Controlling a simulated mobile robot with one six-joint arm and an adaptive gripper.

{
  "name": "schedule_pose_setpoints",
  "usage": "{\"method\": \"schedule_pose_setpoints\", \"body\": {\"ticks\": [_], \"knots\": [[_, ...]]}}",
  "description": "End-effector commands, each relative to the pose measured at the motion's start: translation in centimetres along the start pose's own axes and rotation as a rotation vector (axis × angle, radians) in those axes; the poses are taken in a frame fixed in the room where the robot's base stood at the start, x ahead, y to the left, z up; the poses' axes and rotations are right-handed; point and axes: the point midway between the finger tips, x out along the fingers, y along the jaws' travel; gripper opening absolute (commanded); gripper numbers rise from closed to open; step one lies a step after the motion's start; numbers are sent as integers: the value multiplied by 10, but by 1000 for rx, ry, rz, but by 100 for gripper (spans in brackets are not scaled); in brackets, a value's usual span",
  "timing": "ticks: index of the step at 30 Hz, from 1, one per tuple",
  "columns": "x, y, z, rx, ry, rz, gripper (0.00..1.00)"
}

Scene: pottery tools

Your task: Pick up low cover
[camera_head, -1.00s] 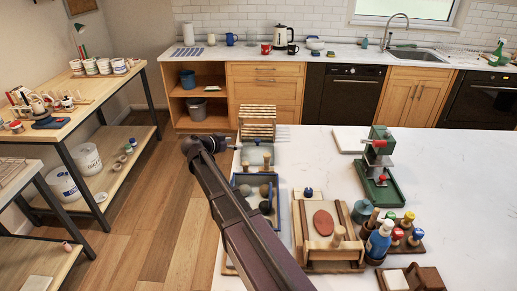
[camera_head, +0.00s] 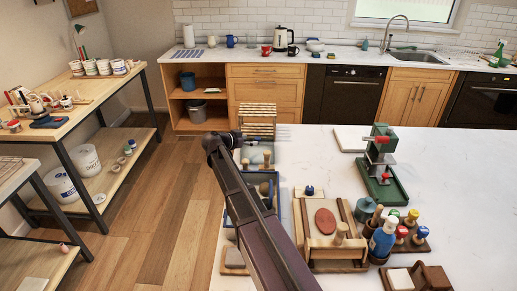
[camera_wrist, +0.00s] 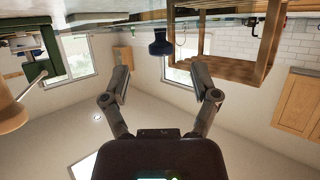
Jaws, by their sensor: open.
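I cannot tell for certain which thing is the low cover. A small blue knobbed piece (camera_head: 309,190) stands on the white table behind the wooden frame with the reddish oval. In the wrist view, which is upside down, a dark blue flared piece (camera_wrist: 160,45) hangs from the tabletop at the upper middle, ahead of my gripper. It may be the same piece. My gripper (camera_wrist: 160,84) is open, with nothing between its fingers and a gap between it and the blue piece. In the head view my arm hides the gripper's fingers.
A wooden slatted rack (camera_head: 258,118), also in the wrist view (camera_wrist: 225,62), stands at the table's far left. A green press (camera_head: 381,170) stands right of centre. A blue-edged tray is partly behind my arm. A teal jar (camera_head: 366,209) and stamps crowd the front. The right side is clear.

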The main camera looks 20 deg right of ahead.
Motion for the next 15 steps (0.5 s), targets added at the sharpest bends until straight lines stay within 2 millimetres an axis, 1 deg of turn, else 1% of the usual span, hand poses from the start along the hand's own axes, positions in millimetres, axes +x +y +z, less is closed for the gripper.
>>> {"method": "schedule_pose_setpoints", "body": {"ticks": [8, 11, 15], "knots": [[2, 0, 0, 0, 0, 1, 78], [9, 0, 0, 1, 0, 2, 78], [24, -1, -1, 1, 0, 2, 78]]}}
